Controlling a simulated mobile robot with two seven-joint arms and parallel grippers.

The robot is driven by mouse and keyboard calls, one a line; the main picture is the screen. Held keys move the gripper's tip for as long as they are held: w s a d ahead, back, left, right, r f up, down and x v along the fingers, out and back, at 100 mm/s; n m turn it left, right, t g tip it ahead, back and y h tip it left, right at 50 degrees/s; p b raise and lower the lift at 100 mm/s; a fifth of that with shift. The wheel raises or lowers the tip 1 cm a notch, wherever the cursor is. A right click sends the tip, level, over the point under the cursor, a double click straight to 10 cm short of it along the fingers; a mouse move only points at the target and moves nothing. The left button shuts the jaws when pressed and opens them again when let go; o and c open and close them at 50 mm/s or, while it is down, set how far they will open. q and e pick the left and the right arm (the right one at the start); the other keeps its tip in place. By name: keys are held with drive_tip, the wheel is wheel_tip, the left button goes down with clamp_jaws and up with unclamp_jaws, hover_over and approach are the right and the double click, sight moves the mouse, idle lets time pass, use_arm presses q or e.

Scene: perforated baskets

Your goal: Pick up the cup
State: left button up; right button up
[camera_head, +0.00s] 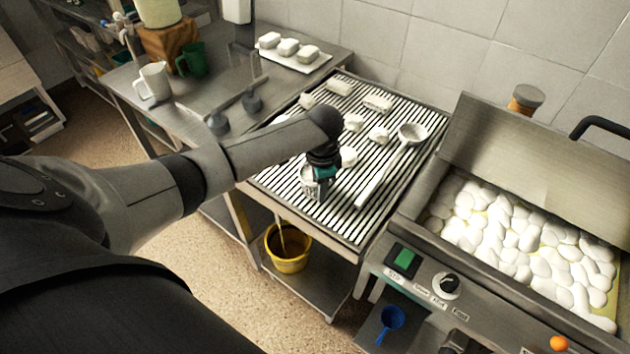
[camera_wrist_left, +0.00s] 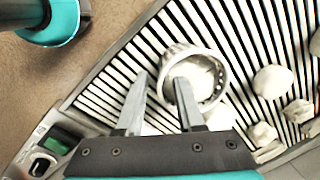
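A small round perforated metal cup-like basket (camera_head: 312,188) stands on the slatted metal rack, with white content inside. It also shows in the left wrist view (camera_wrist_left: 216,66). My left gripper (camera_head: 318,178) is down at this basket. In the left wrist view my left gripper (camera_wrist_left: 160,80) has its two fingers apart: one overlaps the basket's opening and the other is outside its near-left rim. Contact with the wall cannot be told. A white mug (camera_head: 153,82) and a green mug (camera_head: 192,60) stand on the left steel table. My right gripper is not in view.
Several white lumps (camera_head: 377,103) and a long-handled ladle (camera_head: 411,132) lie on the slatted rack (camera_head: 340,215). A vat of white pieces (camera_head: 475,200) with a raised lid (camera_head: 525,150) is at right. A yellow bucket (camera_head: 288,262) stands below.

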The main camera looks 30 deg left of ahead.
use_arm(q)
clamp_jaws()
drive_tip(key=shift+r, duration=0.1)
idle(0.5)
